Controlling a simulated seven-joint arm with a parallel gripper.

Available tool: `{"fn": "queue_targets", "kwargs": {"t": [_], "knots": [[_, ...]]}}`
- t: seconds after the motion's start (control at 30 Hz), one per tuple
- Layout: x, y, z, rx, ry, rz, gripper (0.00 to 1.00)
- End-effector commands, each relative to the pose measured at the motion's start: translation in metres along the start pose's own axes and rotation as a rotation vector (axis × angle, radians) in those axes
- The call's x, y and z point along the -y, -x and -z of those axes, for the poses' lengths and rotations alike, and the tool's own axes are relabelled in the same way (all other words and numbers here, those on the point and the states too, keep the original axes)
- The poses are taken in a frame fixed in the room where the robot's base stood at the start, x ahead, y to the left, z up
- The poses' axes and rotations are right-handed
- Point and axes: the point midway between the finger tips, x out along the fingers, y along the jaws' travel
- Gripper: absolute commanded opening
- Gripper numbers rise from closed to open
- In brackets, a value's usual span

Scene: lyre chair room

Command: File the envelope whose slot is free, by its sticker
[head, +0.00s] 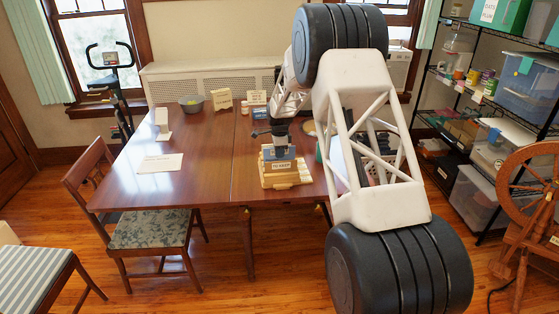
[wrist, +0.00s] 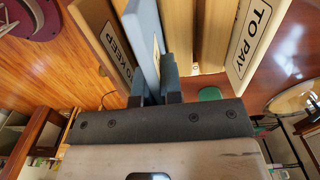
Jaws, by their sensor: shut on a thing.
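A wooden letter rack (head: 287,180) stands on the table, with a "TO KEEP" label on its front panel. In the wrist view its "TO KEEP" panel (wrist: 104,35) is on the left, plain wooden dividers (wrist: 210,35) are in the middle, and a "TO PAY" panel (wrist: 250,45) is on the right. My gripper (wrist: 155,92) is shut on a blue envelope (wrist: 146,30), which also shows above the rack in the head view (head: 279,152). The envelope stands beside the "TO KEEP" panel; its sticker is seen too edge-on to read. Its lower end is hidden.
A white sheet with print (head: 160,163) lies on the left of the table (head: 205,150). A chair (head: 150,232) stands at the front left. The table's left half is mostly clear.

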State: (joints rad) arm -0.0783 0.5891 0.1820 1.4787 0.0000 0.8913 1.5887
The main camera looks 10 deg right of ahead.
Motion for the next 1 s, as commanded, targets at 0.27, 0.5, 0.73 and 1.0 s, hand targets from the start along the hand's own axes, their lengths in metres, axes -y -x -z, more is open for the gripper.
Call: {"fn": "queue_targets", "kwargs": {"t": [0.27, 0.5, 0.73, 1.0], "knots": [[-0.001, -0.028, 0.000, 0.000, 0.000, -0.002, 0.00], [0.000, -0.036, 0.000, 0.000, 0.000, 0.000, 0.00], [0.000, -0.036, 0.000, 0.000, 0.000, -0.001, 0.00], [0.000, -0.038, 0.000, 0.000, 0.000, 0.000, 0.31]]}}
